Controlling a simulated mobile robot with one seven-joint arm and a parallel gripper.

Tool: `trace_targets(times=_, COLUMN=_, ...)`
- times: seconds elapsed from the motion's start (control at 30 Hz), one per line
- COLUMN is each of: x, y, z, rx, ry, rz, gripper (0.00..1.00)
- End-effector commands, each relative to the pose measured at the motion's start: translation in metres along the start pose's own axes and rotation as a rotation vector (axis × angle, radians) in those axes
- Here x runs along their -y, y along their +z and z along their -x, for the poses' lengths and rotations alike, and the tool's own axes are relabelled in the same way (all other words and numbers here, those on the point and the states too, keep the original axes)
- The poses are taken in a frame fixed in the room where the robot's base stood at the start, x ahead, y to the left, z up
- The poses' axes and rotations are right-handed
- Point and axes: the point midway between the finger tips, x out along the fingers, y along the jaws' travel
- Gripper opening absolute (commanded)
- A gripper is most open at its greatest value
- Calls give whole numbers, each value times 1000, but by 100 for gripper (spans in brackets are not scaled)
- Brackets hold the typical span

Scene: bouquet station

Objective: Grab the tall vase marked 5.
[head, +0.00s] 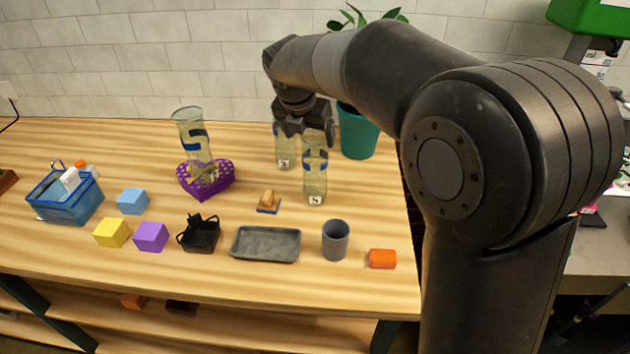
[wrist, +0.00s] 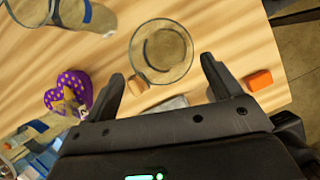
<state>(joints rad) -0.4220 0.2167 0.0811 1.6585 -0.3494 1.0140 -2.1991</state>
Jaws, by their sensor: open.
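A tall clear glass vase with blue bands (head: 315,175) stands upright on the wooden table; its small white tag seems to read 5. My gripper (head: 305,132) is at the top of this vase, pointing down, and hides part of its rim. In the wrist view a round glass rim (wrist: 160,50) lies ahead of and between the open fingers of my gripper (wrist: 162,70), with nothing gripped. A second similar vase (head: 284,150) stands just behind, its tag too small to read surely. A third vase (head: 194,135) rises at the purple heart-shaped basket (head: 205,180), leaning slightly.
A teal plant pot (head: 357,132) stands behind right. In front are a wooden-topped small object (head: 268,202), grey tray (head: 265,245), grey cup (head: 335,240) and orange block (head: 382,259). Coloured cubes and a blue basket (head: 65,205) are at left. The table's right edge is near.

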Motion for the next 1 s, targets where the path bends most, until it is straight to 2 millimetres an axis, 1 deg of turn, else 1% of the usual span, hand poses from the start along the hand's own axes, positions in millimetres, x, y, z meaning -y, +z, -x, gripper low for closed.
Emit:
trace_targets(times=0.03, x=0, y=0, z=-5, rx=-1, ry=-1, rz=0, gripper=84)
trace_targets(times=0.17, x=1, y=0, z=-13, rx=0, ry=0, rz=-2, gripper=84)
trace_targets(times=0.27, x=3, y=-2, z=-26, rx=-1, ry=-1, rz=-1, gripper=84)
trace_targets(times=0.4, x=5, y=-4, z=-48, rx=-2, ry=-1, rz=-1, gripper=84)
trace_targets(times=0.5, x=5, y=-3, z=-58, rx=-1, ry=-1, rz=-2, gripper=84)
trace_targets(times=0.6, x=5, y=-3, z=-62, rx=1, ry=1, rz=-2, gripper=84)
trace_targets(times=0.8, x=5, y=-3, z=-62, rx=1, ry=1, rz=-3, gripper=83)
trace_targets(times=1.0, x=5, y=-3, z=-62, rx=1, ry=1, rz=-3, gripper=67)
